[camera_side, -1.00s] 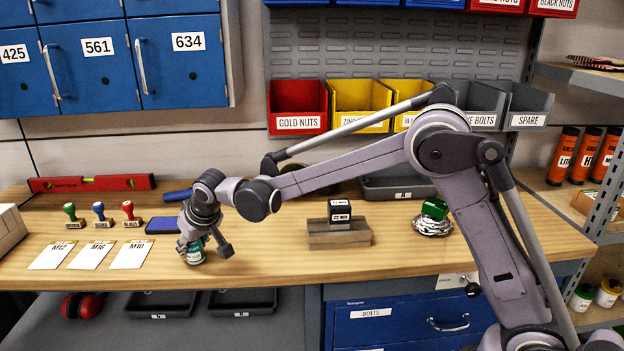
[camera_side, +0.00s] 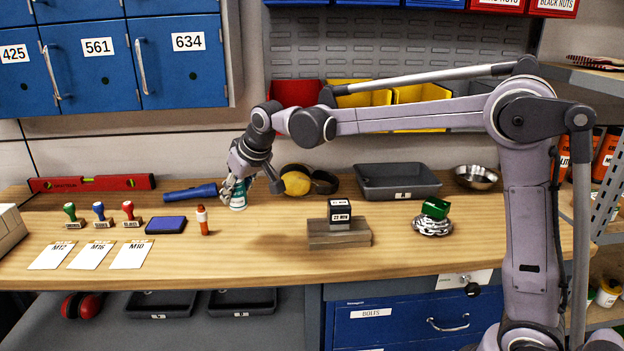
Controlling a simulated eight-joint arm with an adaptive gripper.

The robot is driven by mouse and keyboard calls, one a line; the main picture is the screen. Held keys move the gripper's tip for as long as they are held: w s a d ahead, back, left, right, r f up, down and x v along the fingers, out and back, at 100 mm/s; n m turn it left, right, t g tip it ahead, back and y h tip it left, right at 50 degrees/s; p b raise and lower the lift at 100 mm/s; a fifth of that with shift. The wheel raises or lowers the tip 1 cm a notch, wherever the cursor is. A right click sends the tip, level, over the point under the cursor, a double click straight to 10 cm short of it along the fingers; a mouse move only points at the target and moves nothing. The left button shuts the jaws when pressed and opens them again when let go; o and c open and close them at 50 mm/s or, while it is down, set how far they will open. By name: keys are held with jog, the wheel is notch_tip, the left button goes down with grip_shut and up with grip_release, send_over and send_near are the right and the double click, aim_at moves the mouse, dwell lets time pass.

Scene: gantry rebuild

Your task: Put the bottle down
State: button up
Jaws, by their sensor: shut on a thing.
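The bottle (camera_side: 238,200) is small, with a teal and white body, and is upright at the back middle-left of the wooden bench (camera_side: 270,262). My gripper (camera_side: 234,186) comes down from above and is shut on its upper part, which the fingers partly hide. The bottle's base looks at or very near the bench top. I cannot tell whether it touches.
An orange-capped marker-like item (camera_side: 202,220) stands left of the bottle, near a blue ink pad (camera_side: 166,225) and a blue flashlight (camera_side: 190,193). A yellow item (camera_side: 296,183) lies close right. The front bench is clear.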

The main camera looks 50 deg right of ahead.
jog(key=s+d+m+h, duration=0.1)
jog(key=s+d+m, duration=0.1)
jog(key=s+d, duration=0.6)
jog(key=s+d+m+g+h, duration=0.15)
jog(key=s+d, duration=0.25)
jog(key=d, duration=0.8)
jog(key=s+d+m+t+h, duration=0.1)
jog(key=s+d+m, duration=0.3)
jog(key=d, duration=0.7)
jog(key=s+d+m+g+h, duration=0.15)
jog(key=s+d, duration=0.45)
jog(key=s, duration=0.6)
jog(key=w+a+f, duration=0.1)
jog(key=w+f, duration=0.1)
jog(key=w, duration=0.1)
jog(key=w+a+f, duration=0.2)
jog(key=w, duration=0.1)
jog(key=w+a+f, duration=0.1)
jog(key=w+f, duration=0.1)
jog(key=w, duration=0.2)
jog(key=shift+a+f, duration=0.25)
jog(key=shift+w+f, duration=0.1)
jog(key=shift+f, duration=1.95)
jog(key=shift+f, duration=0.15)
jog(key=o, duration=1.2)
